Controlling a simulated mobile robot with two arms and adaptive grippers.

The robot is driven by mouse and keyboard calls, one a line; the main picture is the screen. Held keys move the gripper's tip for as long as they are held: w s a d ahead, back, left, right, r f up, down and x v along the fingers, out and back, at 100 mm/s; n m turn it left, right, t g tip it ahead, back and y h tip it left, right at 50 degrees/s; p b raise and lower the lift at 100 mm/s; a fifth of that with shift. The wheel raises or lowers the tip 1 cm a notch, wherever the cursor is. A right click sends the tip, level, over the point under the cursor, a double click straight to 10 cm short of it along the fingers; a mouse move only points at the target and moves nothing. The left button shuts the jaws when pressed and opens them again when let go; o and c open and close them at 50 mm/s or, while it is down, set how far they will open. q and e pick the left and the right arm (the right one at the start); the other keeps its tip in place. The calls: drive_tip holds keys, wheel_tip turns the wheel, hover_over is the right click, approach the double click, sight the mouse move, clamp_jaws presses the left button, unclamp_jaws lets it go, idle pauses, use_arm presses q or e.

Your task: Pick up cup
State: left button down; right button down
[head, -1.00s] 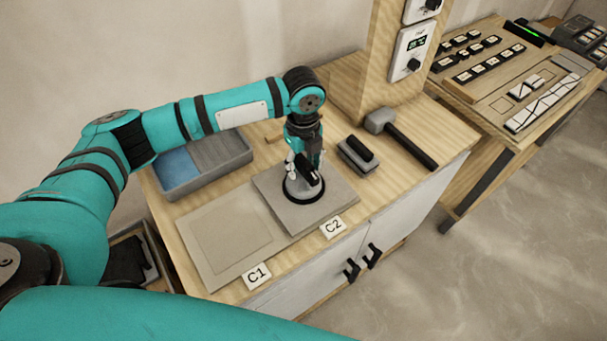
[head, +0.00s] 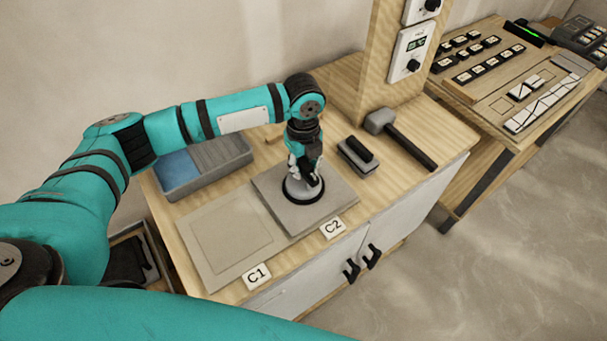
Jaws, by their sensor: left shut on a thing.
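The cup (head: 301,194) is a round grey suction cup with a black rim, sitting on the grey tile (head: 337,195) at the C2 place. My left gripper (head: 304,176) points straight down over it and is shut on the cup's dark top handle, which its fingers mostly hide. The cup's rim appears to rest flat on the tile. My right gripper is not in the view.
An empty light panel (head: 222,235) lies left, by label C1 (head: 257,276). A grey two-part tray (head: 206,165) stands behind it. A black-handled float (head: 358,155) and a mallet (head: 401,139) lie to the right. A wooden post (head: 390,60) rises behind.

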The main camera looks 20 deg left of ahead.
sight(304, 166)
use_arm(q)
drive_tip(key=shift+r, duration=0.1)
drive_tip(key=shift+w+r+b, duration=0.1)
drive_tip(key=shift+r+b, duration=0.3)
drive_tip(key=shift+r, duration=0.05)
drive_tip(key=shift+s+d+r+b, duration=0.1)
drive_tip(key=shift+s+r+b, duration=0.25)
drive_tip(key=shift+r, duration=0.25)
drive_tip(key=shift+s+d+r+b, duration=0.1)
drive_tip(key=shift+s+r+b, duration=0.1)
drive_tip(key=shift+r+b, duration=0.3)
drive_tip(key=s+d+r+b, duration=0.1)
drive_tip(key=s+d+b, duration=0.1)
drive_tip(key=s, duration=0.5)
drive_tip(key=s+d+r+b, duration=0.1)
drive_tip(key=s+d, duration=0.2)
drive_tip(key=s, duration=0.3)
wheel_tip(304, 166, up, 7)
drive_tip(key=s+p, duration=0.1)
drive_tip(key=p, duration=0.7)
